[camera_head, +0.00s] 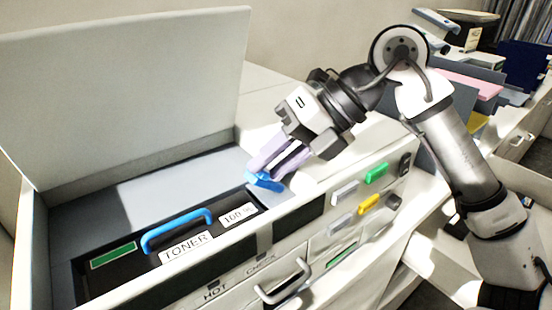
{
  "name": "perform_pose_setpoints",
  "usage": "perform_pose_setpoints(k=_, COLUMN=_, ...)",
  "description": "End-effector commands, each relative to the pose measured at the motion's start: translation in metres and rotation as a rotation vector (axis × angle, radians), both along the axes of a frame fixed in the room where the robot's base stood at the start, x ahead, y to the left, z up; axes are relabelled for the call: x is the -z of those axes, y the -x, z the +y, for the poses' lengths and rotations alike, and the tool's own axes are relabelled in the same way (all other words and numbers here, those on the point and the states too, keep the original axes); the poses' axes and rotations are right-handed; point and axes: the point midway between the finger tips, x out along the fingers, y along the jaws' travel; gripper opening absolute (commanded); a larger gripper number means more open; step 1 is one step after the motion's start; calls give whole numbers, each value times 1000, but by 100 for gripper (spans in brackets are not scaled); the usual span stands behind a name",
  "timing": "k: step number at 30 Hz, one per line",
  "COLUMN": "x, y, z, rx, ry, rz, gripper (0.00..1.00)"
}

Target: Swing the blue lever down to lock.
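The blue lever (265,181) is a small bright blue piece at the right end of the open printer bay, just beyond the "100%" label. My gripper (277,172) reaches down from the upper right with its pale purple fingers at the lever. The fingertips overlap the lever in this view and hide part of it. I cannot tell whether they touch it or how wide they are parted. The black toner unit (128,268) lies in the bay with a blue handle (178,228) and a "TONER" label.
The printer's lid (120,95) stands raised at the back left. The front panel has a metal handle (284,284) and green (376,172) and yellow (368,203) buttons. Folders and trays (470,85) stand on the right behind my arm.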

Motion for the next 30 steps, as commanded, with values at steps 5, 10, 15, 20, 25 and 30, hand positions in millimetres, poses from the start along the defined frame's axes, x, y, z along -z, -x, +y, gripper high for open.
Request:
perform_pose_setpoints(k=5, x=0, y=0, z=0, rx=0, ry=0, rz=0, gripper=8)
perform_pose_setpoints(k=10, x=0, y=0, z=0, rx=0, ry=1, rz=0, gripper=0)
perform_pose_setpoints(k=15, x=1, y=1, z=1, rx=-1, ry=17, rz=-11, gripper=0)
perform_pose_setpoints(k=20, x=4, y=3, z=4, rx=-1, ry=68, rz=-44, gripper=0)
perform_pose_setpoints(k=25, x=8, y=8, z=11, rx=-2, ry=164, rz=-108, gripper=0)
perform_pose_setpoints(k=30, x=13, y=12, z=18, rx=-1, ry=279, rz=-185, gripper=0)
